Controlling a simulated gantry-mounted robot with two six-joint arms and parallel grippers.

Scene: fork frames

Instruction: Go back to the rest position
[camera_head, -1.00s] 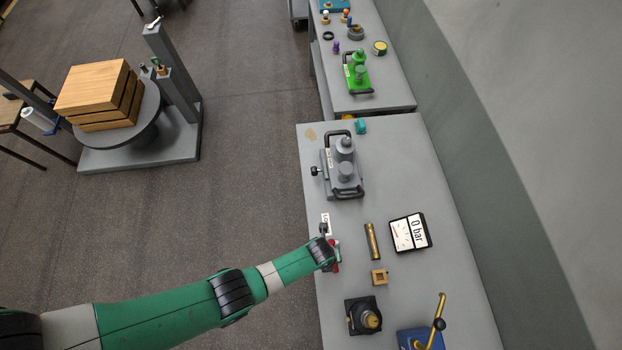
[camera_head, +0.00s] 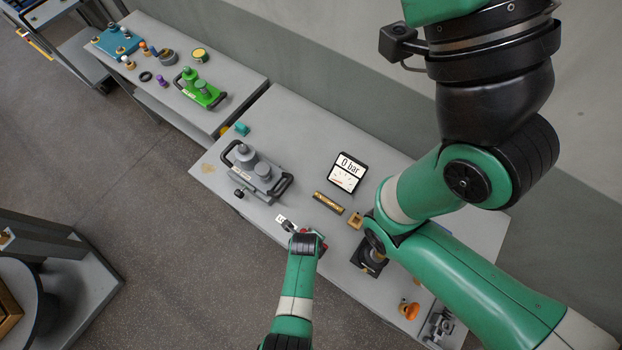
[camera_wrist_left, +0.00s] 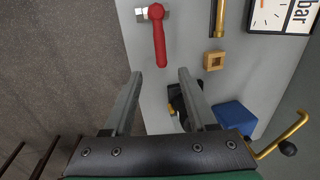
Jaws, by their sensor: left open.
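My left arm (camera_head: 298,290) comes up from the bottom of the head view, and its end is over the near edge of the grey table (camera_head: 400,165). In the left wrist view my left gripper (camera_wrist_left: 160,75) is open, with nothing between its fingers. A red-handled valve (camera_wrist_left: 159,40) lies on the table ahead of the fingertips, apart from them. In the head view that valve is mostly hidden by the wrist. My right arm (camera_head: 470,250) fills the right side of the head view, folded over the table; its gripper cannot be made out.
On the table are a grey pump-like device (camera_head: 258,172), a pressure gauge reading 0 bar (camera_head: 348,172), a brass tube (camera_head: 328,203) and a small brass block (camera_head: 356,220). A blue block with a brass lever (camera_wrist_left: 237,117) stands near the right finger. Open floor (camera_head: 130,200) lies to the left.

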